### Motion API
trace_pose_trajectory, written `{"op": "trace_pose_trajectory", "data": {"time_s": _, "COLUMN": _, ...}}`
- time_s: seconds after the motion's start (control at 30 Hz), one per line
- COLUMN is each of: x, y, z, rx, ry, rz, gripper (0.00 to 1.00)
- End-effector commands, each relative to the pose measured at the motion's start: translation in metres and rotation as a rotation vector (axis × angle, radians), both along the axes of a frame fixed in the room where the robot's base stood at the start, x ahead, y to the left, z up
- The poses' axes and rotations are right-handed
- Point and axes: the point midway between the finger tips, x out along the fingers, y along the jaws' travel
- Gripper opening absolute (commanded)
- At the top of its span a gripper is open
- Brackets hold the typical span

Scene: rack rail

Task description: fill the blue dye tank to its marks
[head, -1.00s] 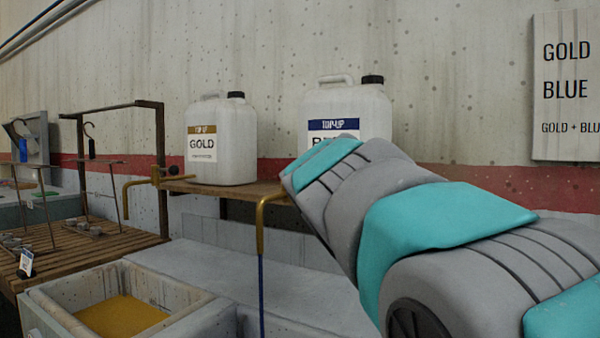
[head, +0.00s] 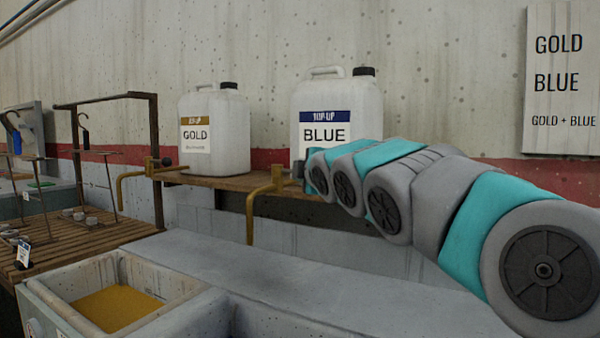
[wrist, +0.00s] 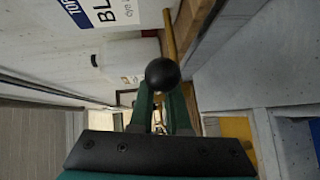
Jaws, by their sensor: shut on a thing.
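The white jug labelled BLUE (head: 345,98) stands on a wooden shelf, and its label shows in the wrist view (wrist: 100,15). A brass tap (head: 250,205) hangs below it, with no stream from its spout. My gripper (wrist: 160,88) is shut on the tap's black ball knob (wrist: 162,74). In the head view my arm reaches in from the right and its end meets the tap. The inside of the blue dye tank and its marks are not visible in the head view.
A white GOLD jug (head: 214,130) with its own brass tap (head: 130,180) stands to the left. A tank of gold liquid (head: 115,308) is at lower left. A slatted wooden bench (head: 85,245) with hanging racks is farther left. A sign (head: 562,90) is on the wall.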

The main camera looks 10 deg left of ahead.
Motion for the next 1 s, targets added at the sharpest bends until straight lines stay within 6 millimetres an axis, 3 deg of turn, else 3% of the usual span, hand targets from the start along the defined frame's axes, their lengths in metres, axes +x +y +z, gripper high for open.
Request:
{"op": "trace_pose_trajectory", "data": {"time_s": 0.23, "x": 0.001, "y": 0.000, "z": -0.003, "rx": -0.002, "ry": 0.005, "rz": -0.001, "gripper": 0.00}}
{"op": "trace_pose_trajectory", "data": {"time_s": 0.27, "x": 0.001, "y": 0.000, "z": -0.003, "rx": -0.002, "ry": 0.005, "rz": -0.001, "gripper": 0.16}}
{"op": "trace_pose_trajectory", "data": {"time_s": 0.53, "x": 0.001, "y": 0.000, "z": -0.001, "rx": -0.001, "ry": 0.002, "rz": -0.002, "gripper": 0.45}}
{"op": "trace_pose_trajectory", "data": {"time_s": 1.0, "x": -0.009, "y": -0.005, "z": 0.001, "rx": 0.000, "ry": 0.000, "rz": -0.001, "gripper": 0.45}}
